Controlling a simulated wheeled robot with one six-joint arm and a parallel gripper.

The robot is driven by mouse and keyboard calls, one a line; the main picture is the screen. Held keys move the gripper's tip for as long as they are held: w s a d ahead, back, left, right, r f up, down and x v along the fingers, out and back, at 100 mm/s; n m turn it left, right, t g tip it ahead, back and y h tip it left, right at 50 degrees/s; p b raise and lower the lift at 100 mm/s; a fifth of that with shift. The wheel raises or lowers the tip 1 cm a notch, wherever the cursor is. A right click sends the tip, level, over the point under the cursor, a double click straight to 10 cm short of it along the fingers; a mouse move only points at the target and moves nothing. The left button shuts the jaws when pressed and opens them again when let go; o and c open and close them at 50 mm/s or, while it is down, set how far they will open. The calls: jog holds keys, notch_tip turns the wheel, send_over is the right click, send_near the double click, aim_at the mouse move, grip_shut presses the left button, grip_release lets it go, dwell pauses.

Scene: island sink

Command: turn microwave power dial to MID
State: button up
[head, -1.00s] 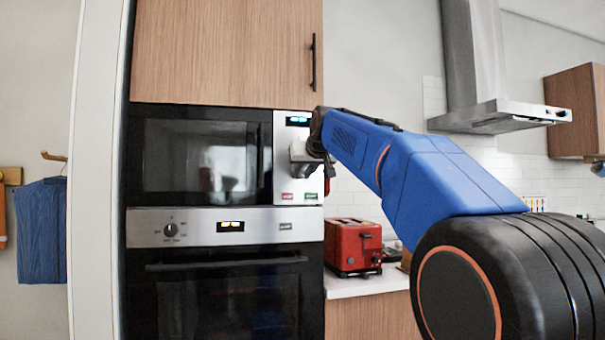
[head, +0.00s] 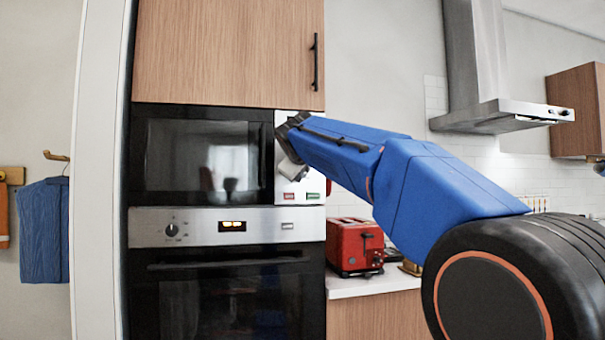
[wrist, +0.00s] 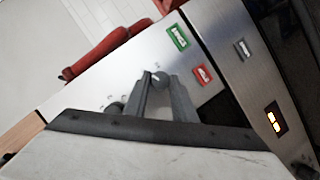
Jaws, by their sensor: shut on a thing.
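The microwave (head: 200,155) is built into the tall cabinet, with a light control panel (head: 315,188) on its right side. In the wrist view the panel (wrist: 205,50) appears tilted, with a green button, a red button and two round dials. My gripper (wrist: 160,86) is shut on the dial nearer the buttons (wrist: 160,77). The other dial (wrist: 116,107) sits beyond the left finger, partly hidden. Dial markings are too small to read. In the head view my gripper (head: 290,165) is at the panel and hides the dials and display.
The oven (head: 228,265) with its own knob and lit display is below the microwave. A red toaster (head: 355,245) stands on the counter to the right. A wooden cabinet door with a dark handle (head: 315,62) is above.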

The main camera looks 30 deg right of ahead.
jog(key=shift+a+f+n, duration=0.1)
jog(key=shift+n, duration=0.4)
jog(key=shift+h, duration=0.3)
jog(key=o, duration=1)
jog(key=v, duration=1.7)
jog(key=shift+s+a+f, duration=0.1)
jog(key=shift+s, duration=0.1)
